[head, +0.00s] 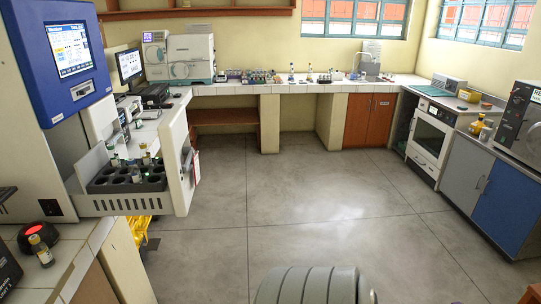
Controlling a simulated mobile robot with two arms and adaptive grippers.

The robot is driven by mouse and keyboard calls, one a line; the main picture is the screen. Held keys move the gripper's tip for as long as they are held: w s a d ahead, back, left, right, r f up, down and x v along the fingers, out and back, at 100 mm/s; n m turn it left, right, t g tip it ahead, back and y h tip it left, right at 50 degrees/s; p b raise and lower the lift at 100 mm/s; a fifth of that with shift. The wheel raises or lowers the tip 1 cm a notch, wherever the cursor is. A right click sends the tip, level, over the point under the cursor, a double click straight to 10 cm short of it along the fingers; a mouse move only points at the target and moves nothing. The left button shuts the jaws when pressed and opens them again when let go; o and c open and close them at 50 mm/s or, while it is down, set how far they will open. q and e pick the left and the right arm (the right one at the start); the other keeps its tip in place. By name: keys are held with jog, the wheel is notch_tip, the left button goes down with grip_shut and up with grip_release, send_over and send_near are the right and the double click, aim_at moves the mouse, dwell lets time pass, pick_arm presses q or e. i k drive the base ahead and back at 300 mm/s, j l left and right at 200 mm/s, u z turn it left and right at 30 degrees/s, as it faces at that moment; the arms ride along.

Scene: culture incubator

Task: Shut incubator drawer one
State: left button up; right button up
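The incubator (32,130) stands at the left, a white machine with a blue top part and a lit screen. One drawer (100,206) is pulled out toward the right of the picture. Its tall white front panel (178,160) faces right, with a handle (188,165) on its outer side. Inside the drawer is a dark rack (126,184) with round wells, several holding small capped vials. I cannot read a number on the drawer. Neither gripper shows in the head view.
A small vial (41,250) and a black device with a red light (38,236) stand on the white-tiled counter below the incubator. Open grey floor (290,200) lies right of the drawer. A white oven (429,138) and cabinets line the right wall.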

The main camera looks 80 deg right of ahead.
aim_at(96, 188)
jog(key=z, duration=1.8)
